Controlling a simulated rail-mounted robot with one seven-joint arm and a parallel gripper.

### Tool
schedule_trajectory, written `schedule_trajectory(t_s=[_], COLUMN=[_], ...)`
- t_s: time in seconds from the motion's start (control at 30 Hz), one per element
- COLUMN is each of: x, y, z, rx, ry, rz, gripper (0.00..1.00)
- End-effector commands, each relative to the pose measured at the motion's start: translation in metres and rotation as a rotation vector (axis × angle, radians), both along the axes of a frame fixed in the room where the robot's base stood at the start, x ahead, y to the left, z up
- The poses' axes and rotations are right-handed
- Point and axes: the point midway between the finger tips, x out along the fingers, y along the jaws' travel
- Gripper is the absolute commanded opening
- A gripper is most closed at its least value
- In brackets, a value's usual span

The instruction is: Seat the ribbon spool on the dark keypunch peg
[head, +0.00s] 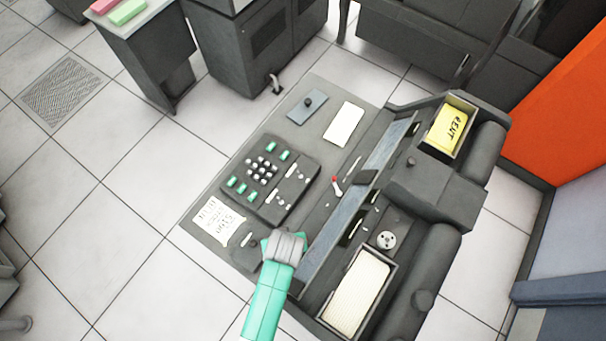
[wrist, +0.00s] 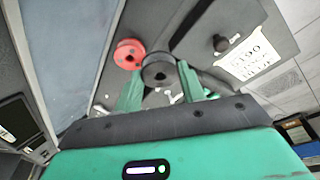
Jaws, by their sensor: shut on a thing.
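In the wrist view, my gripper (wrist: 160,76) has its two green fingers closed on the sides of a dark grey round spool (wrist: 158,62). In the head view, a dark peg (head: 253,244) shows near the desk's front left edge, beside my arm. My arm hides both spools and the fingertips there.
The keypunch desk (head: 215,240) carries a keypad (head: 262,180) and a printed note (head: 208,213). Another dark knob (head: 308,101) stands on a blue-grey plate. A card tray (head: 358,293) and a yellow card box (head: 447,128) are on the right.

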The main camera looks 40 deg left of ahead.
Motion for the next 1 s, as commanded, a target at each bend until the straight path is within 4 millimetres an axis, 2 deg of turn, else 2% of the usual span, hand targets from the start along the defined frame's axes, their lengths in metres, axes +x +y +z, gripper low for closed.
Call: schedule_trajectory(t_s=[0.1,0.27,0.47,1.0], x=[-0.018,-0.027,-0.027,-0.027], y=[0.004,0.006,0.006,0.006], z=[0.002,0.003,0.006,0.034], rx=[0.0,0.0,0.0,-0.001], ry=[0.0,-0.001,-0.001,-0.001], rz=[0.0,-0.001,-0.001,0.0], gripper=[0.18,0.18,0.18,0.18])
